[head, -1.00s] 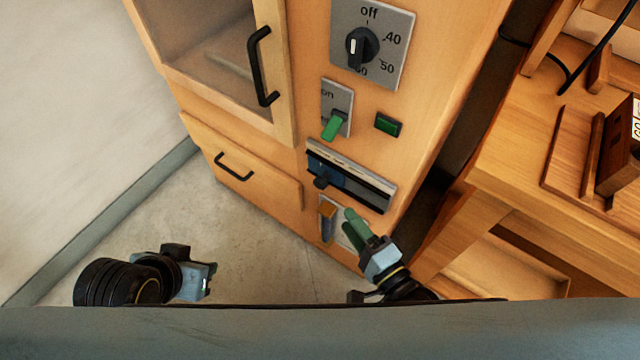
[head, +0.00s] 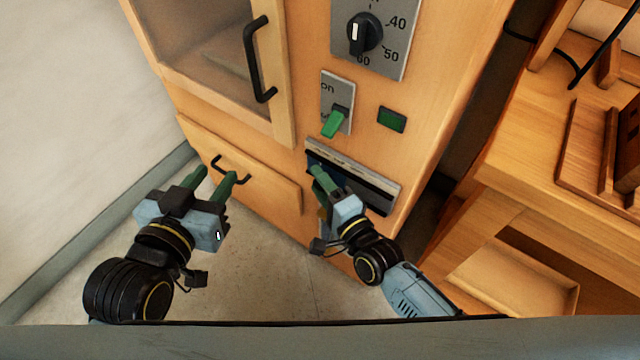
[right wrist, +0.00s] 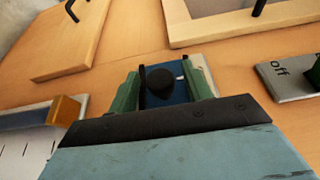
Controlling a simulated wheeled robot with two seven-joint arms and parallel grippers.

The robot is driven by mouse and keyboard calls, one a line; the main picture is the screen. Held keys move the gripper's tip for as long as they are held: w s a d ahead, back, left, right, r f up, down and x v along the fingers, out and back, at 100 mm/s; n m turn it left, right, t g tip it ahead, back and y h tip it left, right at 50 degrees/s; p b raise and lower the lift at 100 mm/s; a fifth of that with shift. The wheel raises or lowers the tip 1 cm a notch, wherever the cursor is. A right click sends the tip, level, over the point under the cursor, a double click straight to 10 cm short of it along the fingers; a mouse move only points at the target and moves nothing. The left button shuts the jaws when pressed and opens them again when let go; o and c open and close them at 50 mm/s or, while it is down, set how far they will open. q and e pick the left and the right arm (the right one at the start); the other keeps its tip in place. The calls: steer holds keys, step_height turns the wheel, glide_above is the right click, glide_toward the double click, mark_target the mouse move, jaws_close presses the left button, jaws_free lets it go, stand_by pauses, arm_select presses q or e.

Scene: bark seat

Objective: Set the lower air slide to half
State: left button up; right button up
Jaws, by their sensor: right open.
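The slide panel (head: 374,190) on the wooden cabinet front has a blue track and a pale strip with lettering too small to read. Its black knob (right wrist: 159,80) shows in the right wrist view; my gripper hides it in the head view. My right gripper (head: 318,170) is open, its green fingers on either side of the knob; I cannot tell whether they touch it. A second, pale plate with scale marks (right wrist: 22,145) and an orange-brown knob (right wrist: 65,109) lies below, mostly hidden in the head view. My left gripper (head: 215,174) is open and empty before the drawer.
Above the slide are a green switch (head: 334,124), a green indicator (head: 392,119) and a dial (head: 364,33). A drawer handle (head: 230,168) is close to the left fingers in the picture. A wooden bench (head: 540,150) stands at right. The floor at lower left is clear.

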arm_select(q)
steer(key=shift+w+d+r, duration=0.1)
steer(key=shift+r, duration=0.2)
arm_select(e)
steer(key=shift+w+a, duration=0.15)
steer(key=shift+w, duration=0.05)
steer(key=shift+c, duration=0.2)
